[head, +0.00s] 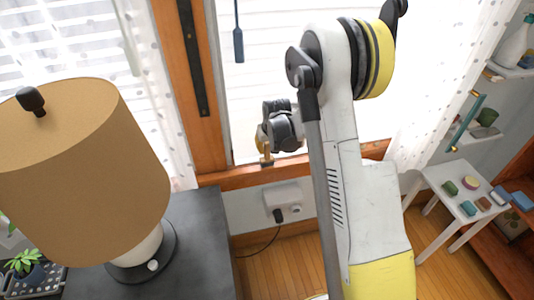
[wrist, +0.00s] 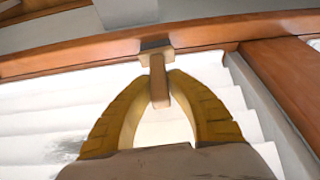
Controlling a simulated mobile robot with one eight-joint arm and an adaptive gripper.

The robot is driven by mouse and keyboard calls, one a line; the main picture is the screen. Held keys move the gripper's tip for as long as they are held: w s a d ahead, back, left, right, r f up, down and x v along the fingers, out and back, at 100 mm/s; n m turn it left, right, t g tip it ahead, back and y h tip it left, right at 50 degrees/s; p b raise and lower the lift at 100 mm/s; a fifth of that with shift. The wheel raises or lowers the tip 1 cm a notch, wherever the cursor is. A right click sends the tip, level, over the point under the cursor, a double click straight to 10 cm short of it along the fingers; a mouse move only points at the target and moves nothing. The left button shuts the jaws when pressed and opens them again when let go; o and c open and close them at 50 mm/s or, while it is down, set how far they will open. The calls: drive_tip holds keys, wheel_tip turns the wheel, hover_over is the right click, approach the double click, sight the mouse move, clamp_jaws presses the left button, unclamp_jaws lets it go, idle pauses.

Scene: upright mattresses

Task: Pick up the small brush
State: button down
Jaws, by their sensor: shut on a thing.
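The small brush (wrist: 158,82) is a brown wooden T-shaped piece in the wrist view. Its narrow handle lies between the yellow fingertips of my gripper (wrist: 158,78), and its wider end points away from me. My gripper is shut on the handle. In the head view my gripper (head: 264,147) is by the window, just above the wooden sill. The brush (head: 266,161) shows small and brown below it, in front of or at the sill. I cannot tell whether it touches the sill.
The window sill (head: 230,178) runs below the window. A dark table (head: 200,235) with a tan-shaded lamp (head: 85,165) stands at left. A white outlet box (head: 283,198) is on the wall below the sill. A white stool (head: 455,180) with several small items stands at right.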

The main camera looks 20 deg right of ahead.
drive_tip(key=shift+r, duration=0.5)
drive_tip(key=r, duration=0.1)
drive_tip(key=r+p, duration=0.2)
drive_tip(key=r, duration=0.1)
drive_tip(key=shift+s+d, duration=0.25)
drive_tip(key=shift+d, duration=0.1)
drive_tip(key=s+d+r+p, duration=0.3)
drive_tip(key=s+d+r, duration=0.3)
drive_tip(key=s+d, duration=0.1)
drive_tip(key=shift+d+p, duration=0.3)
drive_tip(key=shift+d, duration=0.3)
drive_tip(key=c, duration=1.9)
unclamp_jaws()
clamp_jaws()
